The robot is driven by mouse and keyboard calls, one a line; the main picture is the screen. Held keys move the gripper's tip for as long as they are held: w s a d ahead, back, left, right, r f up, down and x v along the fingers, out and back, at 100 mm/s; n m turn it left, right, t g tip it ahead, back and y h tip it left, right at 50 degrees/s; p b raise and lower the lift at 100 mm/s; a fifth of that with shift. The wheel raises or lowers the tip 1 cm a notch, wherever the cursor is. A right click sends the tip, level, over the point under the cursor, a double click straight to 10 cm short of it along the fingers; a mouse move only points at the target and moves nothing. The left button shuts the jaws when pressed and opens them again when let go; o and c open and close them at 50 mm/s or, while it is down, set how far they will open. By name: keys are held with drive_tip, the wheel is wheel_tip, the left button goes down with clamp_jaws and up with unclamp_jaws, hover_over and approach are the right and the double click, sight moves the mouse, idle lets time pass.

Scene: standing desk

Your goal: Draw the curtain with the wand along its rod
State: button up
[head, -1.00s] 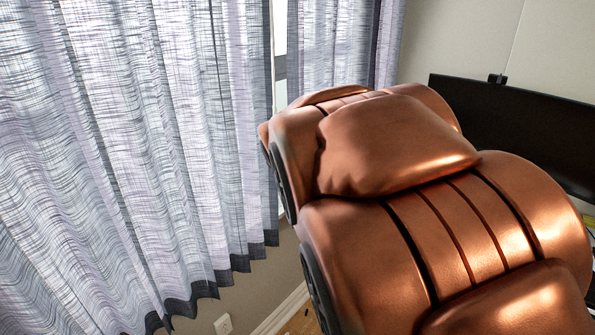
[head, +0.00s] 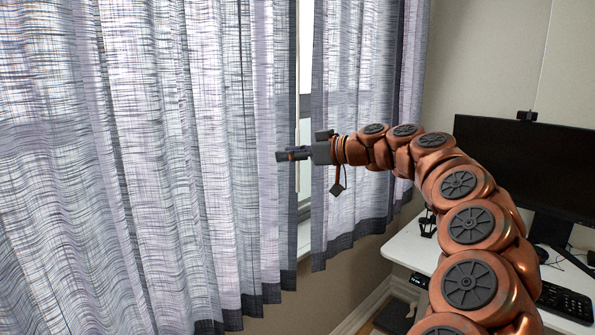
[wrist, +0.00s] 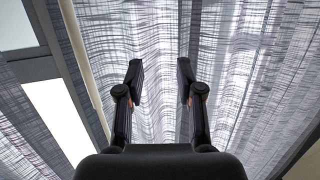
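The sheer grey-white curtain with a dark hem hangs in two parts, a wide left panel (head: 150,150) and a narrower right panel (head: 345,110), with a narrow gap between them. A thin pale rod, likely the wand (wrist: 80,50), runs down left of my gripper in the wrist view. In the head view a pale upright line shows at the gap, but I cannot tell whether it is the wand. My gripper (head: 282,155) is at the left panel's inner edge. In the wrist view my gripper (wrist: 160,75) is open, with only curtain visible between its fingers. The curtain rod is out of view.
A white desk (head: 405,245) stands at the right with a black monitor (head: 520,165) and a keyboard (head: 565,300). The window frame (wrist: 35,70) shows beside the curtain. Bare wall lies behind the desk.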

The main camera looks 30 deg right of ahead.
drive_tip(key=s+d+f+t+b, duration=0.1)
drive_tip(key=d+f+t+b, duration=0.15)
drive_tip(key=d, duration=0.65)
drive_tip(key=p+x, duration=0.3)
drive_tip(key=x, duration=0.4)
drive_tip(key=shift+w+m, duration=0.35)
drive_tip(key=shift+m, duration=0.05)
drive_tip(key=shift+f, duration=0.1)
drive_tip(key=shift+c, duration=0.2)
clamp_jaws()
